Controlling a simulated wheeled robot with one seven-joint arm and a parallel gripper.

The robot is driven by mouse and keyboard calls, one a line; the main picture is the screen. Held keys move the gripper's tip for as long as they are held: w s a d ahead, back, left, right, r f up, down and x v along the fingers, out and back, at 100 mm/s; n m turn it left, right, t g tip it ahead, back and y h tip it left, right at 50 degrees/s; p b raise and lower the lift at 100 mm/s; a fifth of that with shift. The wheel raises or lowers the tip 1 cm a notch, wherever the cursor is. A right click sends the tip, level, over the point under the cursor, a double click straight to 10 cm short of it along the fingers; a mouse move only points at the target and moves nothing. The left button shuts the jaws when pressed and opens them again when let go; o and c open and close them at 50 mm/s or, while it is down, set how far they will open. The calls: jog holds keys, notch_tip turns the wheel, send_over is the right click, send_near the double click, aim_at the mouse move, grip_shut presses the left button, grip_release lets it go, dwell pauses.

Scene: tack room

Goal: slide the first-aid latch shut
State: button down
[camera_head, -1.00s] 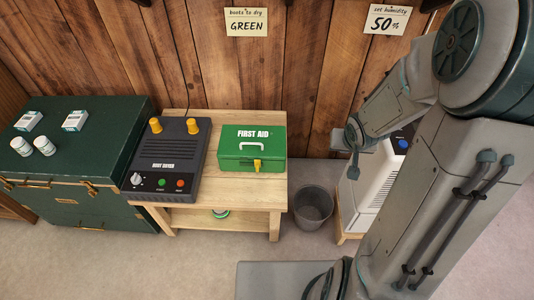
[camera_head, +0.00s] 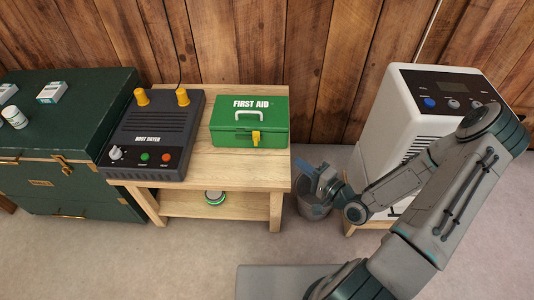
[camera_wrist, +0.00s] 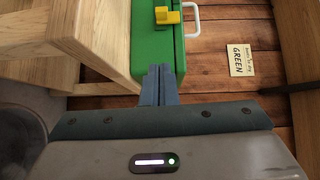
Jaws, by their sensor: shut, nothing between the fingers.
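The green first-aid box (camera_head: 236,133) stands on the right part of the wooden table, its lid down and its white handle on top. Its yellow latch (camera_head: 256,138) is on the front face, toward the right. In the wrist view the latch (camera_wrist: 166,15) is at the top, on the green box (camera_wrist: 148,50). My gripper (camera_head: 312,168) is to the right of the table, over the bin, apart from the latch. In the wrist view its blue fingers (camera_wrist: 158,72) are together and empty, pointing toward the box's end. I cannot tell whether they touch it.
A boot dryer (camera_head: 150,138) with yellow posts stands left of the box on the wooden table (camera_head: 230,170). A dark bin (camera_head: 312,208) is below my gripper. A white dehumidifier (camera_head: 400,110) stands at the right. A green trunk (camera_head: 75,135) is at the left.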

dwell(0.4)
jog(key=b, duration=0.3)
send_near(258, 139)
jog(key=w, duration=0.2)
jog(key=w+f, duration=0.1)
jog(key=shift+w, duration=0.4)
jog(key=a, duration=0.3)
jog(key=shift+w+a+r+b, duration=0.1)
jog(key=shift+b, duration=0.2)
jog(key=shift+a+r, duration=0.1)
jog(key=shift+a, duration=0.3)
jog(key=shift+w, duration=0.1)
